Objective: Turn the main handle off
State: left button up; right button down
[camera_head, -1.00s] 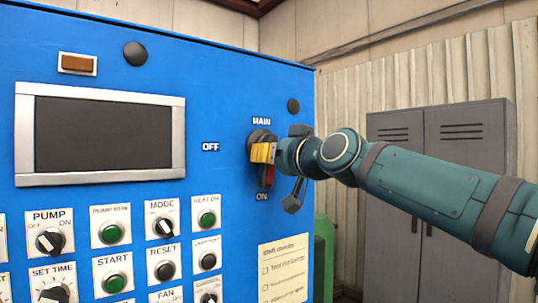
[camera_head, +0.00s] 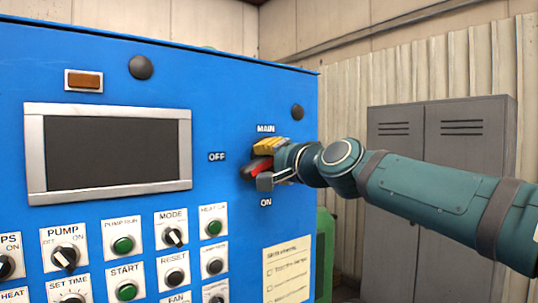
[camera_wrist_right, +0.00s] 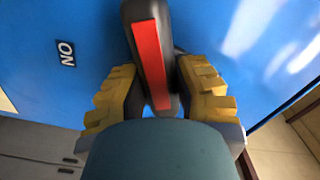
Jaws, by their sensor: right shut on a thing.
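The main handle (camera_head: 255,168) is a dark rotary handle with a red stripe on the upper right of the blue panel. It points left and a little down, between the OFF label (camera_head: 217,157) at its left and the ON label (camera_head: 265,202) below it. My right gripper (camera_head: 265,163) is shut on the handle, with yellow pads on either side. In the right wrist view the handle (camera_wrist_right: 150,65) stands between the two padded fingers (camera_wrist_right: 157,92). The handle's hub is partly hidden by the gripper. My left gripper is not in view.
The blue cabinet (camera_head: 90,75) also carries a dark screen (camera_head: 115,150), several knobs and green buttons, and a paper checklist (camera_head: 287,268). A grey locker (camera_head: 440,150) stands behind my right arm. A green object (camera_head: 325,255) is beside the cabinet.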

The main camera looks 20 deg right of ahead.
jog(key=m+p, duration=0.1)
jog(key=m, duration=0.1)
jog(key=r+m+p, duration=0.1)
jog(key=m, duration=0.2)
jog(key=shift+a, duration=0.1)
dwell(0.7)
jog(key=c, duration=0.8)
grip_release()
jog(key=shift+o, duration=0.7)
jog(key=v, duration=1.2)
